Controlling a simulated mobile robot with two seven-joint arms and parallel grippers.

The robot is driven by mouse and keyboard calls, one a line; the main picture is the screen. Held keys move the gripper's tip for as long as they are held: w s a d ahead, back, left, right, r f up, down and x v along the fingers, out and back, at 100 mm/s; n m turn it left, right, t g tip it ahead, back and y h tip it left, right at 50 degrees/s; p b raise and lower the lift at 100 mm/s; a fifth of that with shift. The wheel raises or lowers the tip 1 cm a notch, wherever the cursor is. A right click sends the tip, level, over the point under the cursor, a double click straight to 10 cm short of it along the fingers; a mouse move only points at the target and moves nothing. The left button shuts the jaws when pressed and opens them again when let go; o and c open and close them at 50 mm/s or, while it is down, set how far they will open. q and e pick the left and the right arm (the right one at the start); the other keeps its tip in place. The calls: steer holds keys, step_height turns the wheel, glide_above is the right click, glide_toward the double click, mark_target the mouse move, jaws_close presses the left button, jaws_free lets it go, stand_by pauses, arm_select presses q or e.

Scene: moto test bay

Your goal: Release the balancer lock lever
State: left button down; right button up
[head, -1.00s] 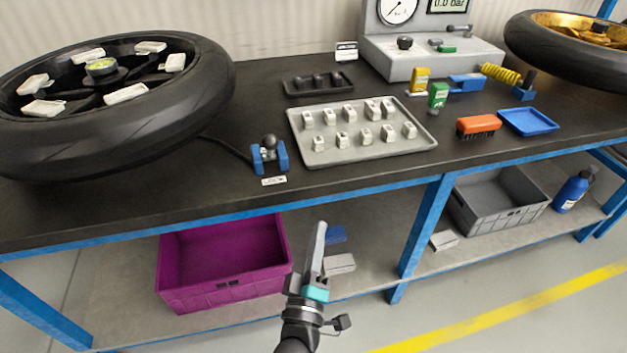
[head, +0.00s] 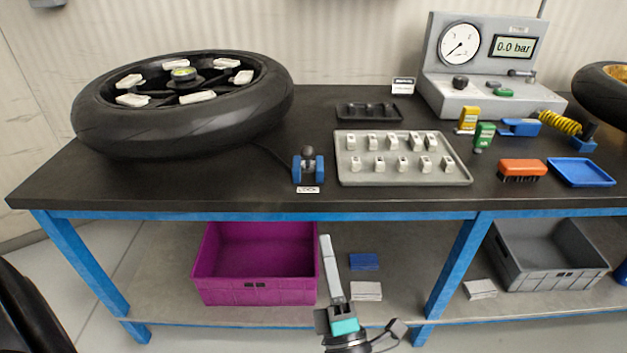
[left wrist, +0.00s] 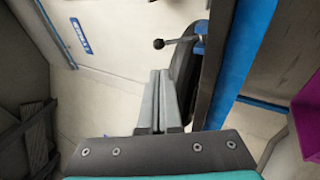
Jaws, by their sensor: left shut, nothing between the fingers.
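The balancer lock lever looks to be the small lever with a dark ball knob (head: 308,152) between blue brackets, near the bench's front edge. A small label lies in front of it. In the left wrist view the ball-ended lever (left wrist: 160,43) sticks out sideways past the bench top, beyond the fingertips. A black tyred wheel (head: 145,118) with several white blocks lies on the bench to its left. My left gripper (head: 325,240) is shut and empty, below the bench edge in the picture and apart from the lever. Its closed fingers (left wrist: 160,75) show in the wrist view. My right gripper is not in view.
A grey tray (head: 400,179) of small blocks lies right of the lever. A gauge unit (head: 446,92) stands at the back right. The blue bench rail (head: 270,214) runs along the front. A magenta crate (head: 255,292) and a grey crate (head: 545,277) sit on the lower shelf.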

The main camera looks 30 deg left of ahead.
arm_select(q)
glide_toward(308, 159)
steer(key=x, duration=0.5)
steer(key=shift+w+a+r+b, duration=0.25)
steer(key=shift+w+a+b, duration=0.15)
steer(key=shift+w+a, duration=0.3)
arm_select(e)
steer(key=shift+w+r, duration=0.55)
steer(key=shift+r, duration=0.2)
